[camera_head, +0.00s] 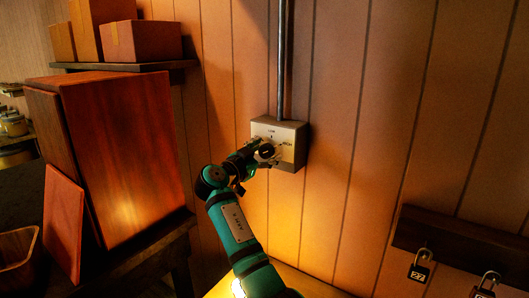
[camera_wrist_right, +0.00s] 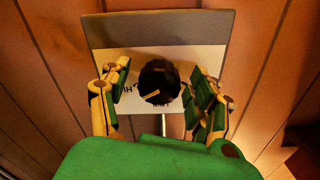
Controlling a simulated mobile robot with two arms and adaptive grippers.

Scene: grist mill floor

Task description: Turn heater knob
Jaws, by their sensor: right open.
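The heater knob (camera_wrist_right: 159,82) is a round black dial with a pale pointer line. It sits on the pale face of a grey wall box (camera_wrist_right: 220,30); the box also shows in the head view (camera_head: 300,130), with a metal conduit rising from it. My right gripper (camera_wrist_right: 160,86) is open, with one green-padded finger on each side of the knob. Gaps show between the fingers and the knob. In the head view my right gripper (camera_head: 261,152) is in front of the box and covers part of its face. My left gripper is in neither view.
A wooden cabinet (camera_head: 125,150) stands at the left, with cardboard boxes (camera_head: 145,40) on a shelf (camera_head: 130,66) above it. Padlocks (camera_head: 420,268) hang from a dark rail (camera_head: 460,245) at the lower right. The plank wall (camera_head: 385,100) right of the box is clear.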

